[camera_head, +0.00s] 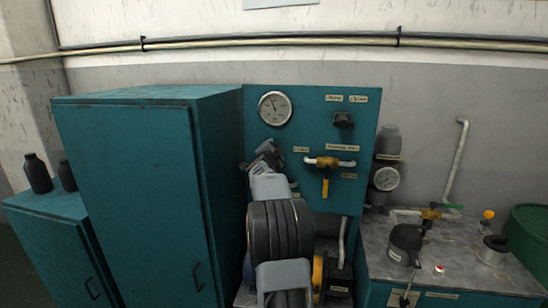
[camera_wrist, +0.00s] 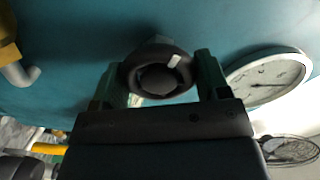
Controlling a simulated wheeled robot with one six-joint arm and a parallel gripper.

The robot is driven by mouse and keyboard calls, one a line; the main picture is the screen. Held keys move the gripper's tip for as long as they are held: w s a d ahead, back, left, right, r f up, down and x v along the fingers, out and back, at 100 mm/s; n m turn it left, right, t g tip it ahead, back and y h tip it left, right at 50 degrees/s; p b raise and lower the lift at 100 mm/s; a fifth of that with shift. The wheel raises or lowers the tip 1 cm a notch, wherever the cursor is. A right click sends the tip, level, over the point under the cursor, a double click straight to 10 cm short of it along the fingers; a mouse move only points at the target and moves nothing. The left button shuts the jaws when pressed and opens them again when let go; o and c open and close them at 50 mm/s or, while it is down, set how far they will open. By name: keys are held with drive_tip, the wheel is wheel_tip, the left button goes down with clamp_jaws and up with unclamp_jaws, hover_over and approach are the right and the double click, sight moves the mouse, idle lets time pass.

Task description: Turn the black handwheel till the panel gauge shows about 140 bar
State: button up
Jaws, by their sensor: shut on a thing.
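The black handwheel (camera_wrist: 158,75) is round, with a dark hub and a pale mark at its upper right rim, in the wrist view. My gripper (camera_wrist: 160,78) is shut on it, one finger at each side of the rim. In the head view my gripper (camera_head: 262,160) is at the left part of the teal panel (camera_head: 318,105), and the handwheel is hidden behind it. The panel gauge (camera_head: 275,108) is white and round, above my gripper. Its needle points up and slightly left, but the numbers are too small to read. The gauge also shows in the wrist view (camera_wrist: 268,78), at the right.
A yellow-handled valve (camera_head: 327,170) and a black knob (camera_head: 343,119) are on the panel to the right. A tall teal cabinet (camera_head: 135,190) stands close on the left. A second gauge (camera_head: 386,178) and a grey bench (camera_head: 465,262) with pipework are at the right.

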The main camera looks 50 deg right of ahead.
drive_tip(key=m+b, duration=0.3)
drive_tip(key=m, duration=0.3)
drive_tip(key=shift+f, duration=0.15)
drive_tip(key=shift+m, duration=0.3)
idle(0.4)
drive_tip(key=o, duration=0.9)
drive_tip(key=shift+a, duration=0.1)
drive_tip(key=b+v, duration=0.2)
drive_tip(key=v, duration=1.1)
drive_tip(key=shift+s+a+b, duration=0.2)
drive_tip(key=shift+a+b, duration=0.05)
drive_tip(key=shift+b, duration=0.1)
